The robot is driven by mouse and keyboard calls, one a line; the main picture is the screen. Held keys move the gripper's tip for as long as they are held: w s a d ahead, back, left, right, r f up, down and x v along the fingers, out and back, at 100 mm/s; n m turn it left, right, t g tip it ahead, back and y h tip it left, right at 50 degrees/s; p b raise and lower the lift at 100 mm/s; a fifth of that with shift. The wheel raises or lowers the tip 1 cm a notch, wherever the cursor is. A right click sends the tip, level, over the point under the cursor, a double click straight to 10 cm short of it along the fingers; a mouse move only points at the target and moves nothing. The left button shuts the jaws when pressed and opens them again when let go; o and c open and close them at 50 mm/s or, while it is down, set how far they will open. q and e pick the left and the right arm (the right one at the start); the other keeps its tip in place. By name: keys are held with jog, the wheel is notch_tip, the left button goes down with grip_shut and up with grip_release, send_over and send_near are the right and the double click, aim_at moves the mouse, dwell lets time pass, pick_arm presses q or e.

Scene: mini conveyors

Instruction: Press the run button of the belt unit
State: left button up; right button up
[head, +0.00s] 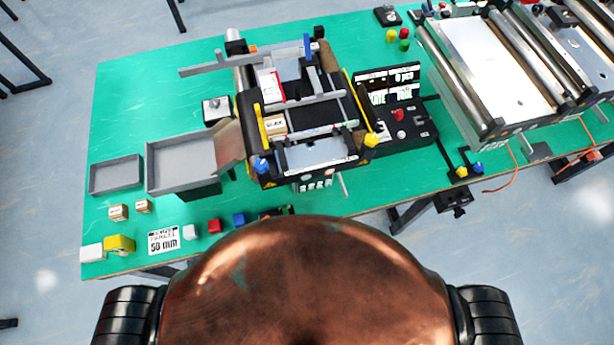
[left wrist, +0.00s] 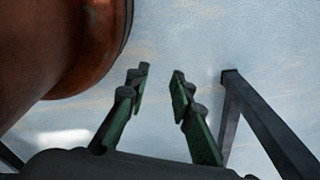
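The belt unit (head: 310,118) stands on a green table in the middle of the head view, with rollers, guide rails and a dark belt. A black control box (head: 405,128) with a display (head: 388,85) adjoins its right side. A red button (head: 398,115) shows on the box's top; other controls there are too small to tell, and I cannot tell which is the run button. My left gripper (left wrist: 160,78) shows only in the left wrist view. Its green-padded fingers are apart with nothing between them, above bare floor. My right gripper is in neither view.
Grey trays (head: 183,162) lie left of the unit. Blocks and a label card (head: 163,240) lie along the near left edge. A larger roller conveyor (head: 500,70) fills the right side. In the left wrist view, a dark table leg (left wrist: 240,110) stands right of the fingers.

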pick_arm(q)
grip_shut()
dwell(1.2)
